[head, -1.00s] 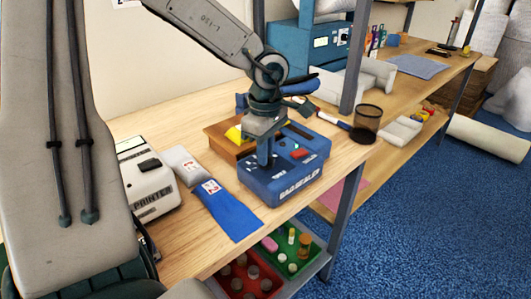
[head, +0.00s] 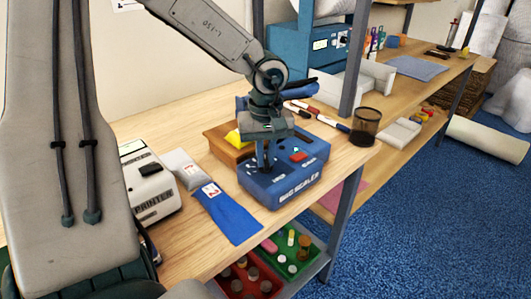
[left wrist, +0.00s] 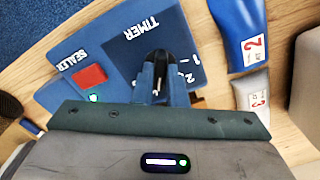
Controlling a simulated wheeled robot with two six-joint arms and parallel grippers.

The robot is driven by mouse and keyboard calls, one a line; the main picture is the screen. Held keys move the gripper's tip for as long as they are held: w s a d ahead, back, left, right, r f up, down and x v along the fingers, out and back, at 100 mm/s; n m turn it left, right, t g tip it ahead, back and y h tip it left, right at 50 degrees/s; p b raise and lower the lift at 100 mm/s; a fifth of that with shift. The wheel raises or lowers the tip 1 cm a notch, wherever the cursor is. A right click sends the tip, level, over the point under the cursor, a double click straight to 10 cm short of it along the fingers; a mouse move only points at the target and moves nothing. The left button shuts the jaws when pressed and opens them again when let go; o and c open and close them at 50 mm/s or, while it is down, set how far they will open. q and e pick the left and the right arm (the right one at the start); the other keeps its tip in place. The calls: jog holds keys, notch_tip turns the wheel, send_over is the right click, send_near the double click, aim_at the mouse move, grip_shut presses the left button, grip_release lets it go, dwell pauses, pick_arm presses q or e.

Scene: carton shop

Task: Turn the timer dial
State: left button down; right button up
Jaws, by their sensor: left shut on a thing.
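The blue bag sealer (head: 262,195) stands on the wooden table, with its name on the front. It has a red button (head: 298,156) and a small lit green light on top. My left gripper (head: 266,166) points down at the left part of its top. In the left wrist view, the dark timer dial (left wrist: 158,72) sits between the gripper's two blue fingers (left wrist: 161,86), beside the word TIMER on the sealer (left wrist: 120,45). The fingers are shut on the dial and hide much of it. The dial's pointer setting cannot be read. My right gripper is not in view.
A printer (head: 150,185), a grey pouch (head: 182,168) and a blue pouch (head: 228,212) lie left of the sealer. A wooden box (head: 226,152) with something yellow stands behind it. A mesh cup (head: 366,124) and a shelf post (head: 356,60) are at the right.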

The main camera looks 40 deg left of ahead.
pick_arm(q)
jog(key=shift+m, duration=0.4)
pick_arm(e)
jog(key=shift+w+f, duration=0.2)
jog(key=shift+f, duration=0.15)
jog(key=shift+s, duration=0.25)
pick_arm(q)
jog(key=c, duration=1.5)
grip_release()
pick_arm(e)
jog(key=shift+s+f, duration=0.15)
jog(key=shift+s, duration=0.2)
pick_arm(q)
jog(key=shift+o, duration=0.2)
jog(key=shift+r, duration=0.1)
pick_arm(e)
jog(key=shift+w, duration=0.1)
